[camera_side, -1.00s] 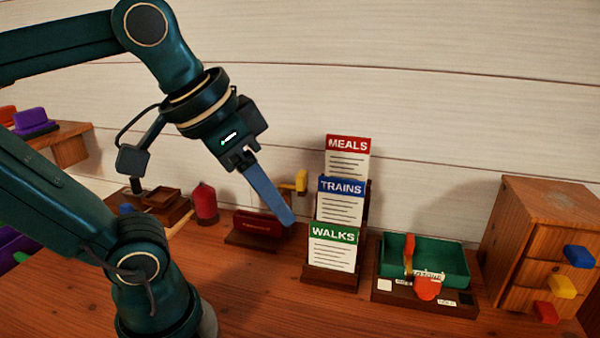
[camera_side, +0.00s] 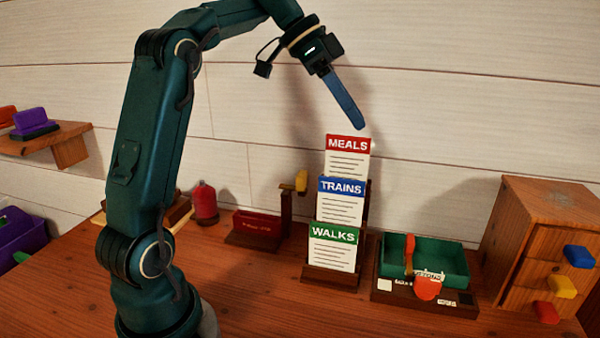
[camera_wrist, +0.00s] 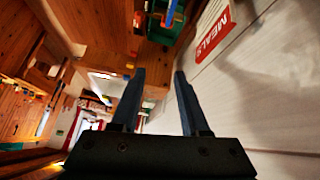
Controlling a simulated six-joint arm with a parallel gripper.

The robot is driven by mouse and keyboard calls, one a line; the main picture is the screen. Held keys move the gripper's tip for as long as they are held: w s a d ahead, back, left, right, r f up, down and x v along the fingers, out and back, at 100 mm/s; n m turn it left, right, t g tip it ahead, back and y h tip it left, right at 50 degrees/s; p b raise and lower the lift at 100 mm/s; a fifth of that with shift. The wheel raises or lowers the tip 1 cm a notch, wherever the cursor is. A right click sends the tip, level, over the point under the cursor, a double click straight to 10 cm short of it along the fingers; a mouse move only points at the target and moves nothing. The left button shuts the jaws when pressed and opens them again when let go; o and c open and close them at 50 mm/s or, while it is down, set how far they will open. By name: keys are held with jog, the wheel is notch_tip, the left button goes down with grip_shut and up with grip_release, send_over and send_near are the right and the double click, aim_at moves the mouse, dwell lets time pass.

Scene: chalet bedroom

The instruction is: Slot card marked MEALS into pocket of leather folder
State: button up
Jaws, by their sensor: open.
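The MEALS card (camera_side: 347,159) is white with a red header and stands upright in the top tier of a wooden rack (camera_side: 330,281). Its red header also shows at the upper right of the wrist view (camera_wrist: 214,33). Below it in the rack stand the blue-headed TRAINS card (camera_side: 340,205) and the green-headed WALKS card (camera_side: 332,253). My gripper (camera_side: 361,127) is just above the MEALS card's top edge in the side view. Its two blue fingers are apart and empty in the wrist view (camera_wrist: 158,72). A dark red leather-like holder (camera_side: 258,224), perhaps the folder, stands left of the rack.
A green tray (camera_side: 455,262) on a wooden base stands right of the rack, with a wooden drawer cabinet (camera_side: 540,205) beyond it. A red bottle-like item (camera_side: 204,200) stands at left. The front of the table is clear.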

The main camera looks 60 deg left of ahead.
jog(key=m+t+h, duration=0.1)
jog(key=m, duration=0.1)
send_near(358, 155)
jog(key=w+d, duration=0.1)
jog(key=w+d+r, duration=0.1)
jog(key=shift+w+r, duration=0.1)
jog(key=shift+w, duration=0.25)
jog(key=shift+d+f, duration=0.1)
jog(key=shift+f, duration=2.4)
jog(key=shift+x, duration=2.5)
grip_shut()
